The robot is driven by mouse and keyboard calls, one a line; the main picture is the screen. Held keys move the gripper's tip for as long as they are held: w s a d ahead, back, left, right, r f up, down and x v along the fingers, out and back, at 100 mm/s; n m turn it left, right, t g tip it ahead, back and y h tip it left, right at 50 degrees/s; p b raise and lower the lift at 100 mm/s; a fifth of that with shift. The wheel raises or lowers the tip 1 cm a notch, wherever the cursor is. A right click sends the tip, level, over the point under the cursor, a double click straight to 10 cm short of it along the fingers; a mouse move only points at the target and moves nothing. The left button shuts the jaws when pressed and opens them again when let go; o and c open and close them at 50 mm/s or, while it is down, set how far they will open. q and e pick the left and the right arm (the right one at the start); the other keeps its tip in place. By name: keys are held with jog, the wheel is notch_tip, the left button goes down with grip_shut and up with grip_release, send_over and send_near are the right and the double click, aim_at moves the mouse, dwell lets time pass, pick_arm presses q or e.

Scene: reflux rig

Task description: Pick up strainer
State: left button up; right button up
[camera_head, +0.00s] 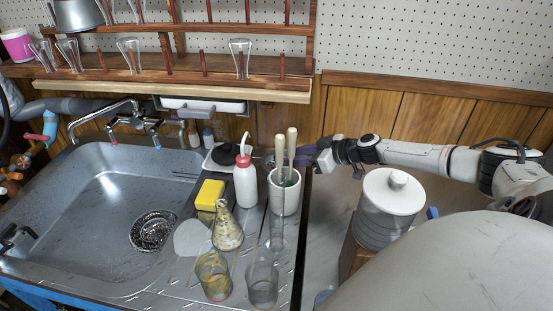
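A round, dark, speckled piece that looks like the strainer (153,230) sits in the floor of the metal sink (60,215), towards its right side. My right gripper (284,160) is well to the right of it, outside the sink. The gripper is by the two wooden handles (292,142) that stand up from a white cup (285,198). The handles partly hide its fingertips, so I cannot tell whether it is open or touches them. My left gripper is not in view.
A white bottle with a red collar (246,186), a yellow sponge (209,194), a stained flask (227,232) and two glass beakers (262,284) crowd the drainboard. A faucet (110,116) stands behind the sink. A white-lidded container (391,210) stands at right.

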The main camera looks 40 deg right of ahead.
jog(key=shift+p+x, duration=0.3)
jog(key=shift+x, duration=2.35)
jog(key=shift+w+d+r, duration=0.1)
jog(key=shift+d, duration=0.1)
grip_shut()
